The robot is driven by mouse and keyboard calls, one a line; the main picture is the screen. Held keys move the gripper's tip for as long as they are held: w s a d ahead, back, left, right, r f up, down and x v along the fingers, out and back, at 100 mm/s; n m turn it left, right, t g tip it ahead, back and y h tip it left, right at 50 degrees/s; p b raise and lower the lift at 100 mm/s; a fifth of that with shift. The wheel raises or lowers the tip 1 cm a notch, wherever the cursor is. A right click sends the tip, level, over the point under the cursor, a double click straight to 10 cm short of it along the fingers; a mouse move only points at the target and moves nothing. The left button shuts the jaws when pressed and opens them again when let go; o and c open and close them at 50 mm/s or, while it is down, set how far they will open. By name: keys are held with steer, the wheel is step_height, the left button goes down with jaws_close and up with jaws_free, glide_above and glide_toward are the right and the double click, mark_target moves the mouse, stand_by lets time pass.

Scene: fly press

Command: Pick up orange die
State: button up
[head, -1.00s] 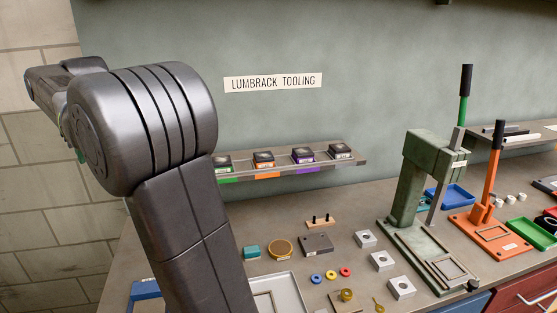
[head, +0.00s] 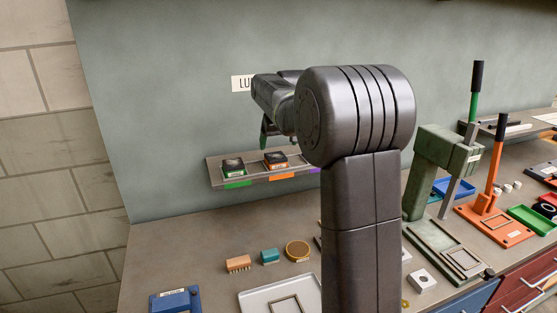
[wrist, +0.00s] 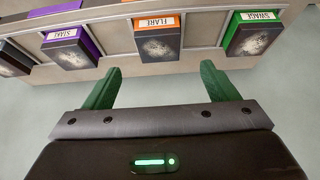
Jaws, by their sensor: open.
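The orange die is a dark block with an orange strip marked FLARE. My gripper (wrist: 161,67) is open and empty. Its two green fingers point towards the die, one to each side of it in the picture, with the tips seemingly just short of it. In the head view a green finger shows in front of the shelf; my arm hides the rest.
The green SWAGE die (wrist: 251,38) and purple die (wrist: 72,47) flank it on the shelf (head: 215,172), with thin dividers between. A dark die is at the wrist view's left edge. Below are a bench with a tray (head: 255,300) and a green press (head: 433,170).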

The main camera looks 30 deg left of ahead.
mark_target(276, 156)
steer(key=shift+p+x, duration=0.9)
steer(key=shift+x, duration=2.45)
steer(key=c, duration=1.6)
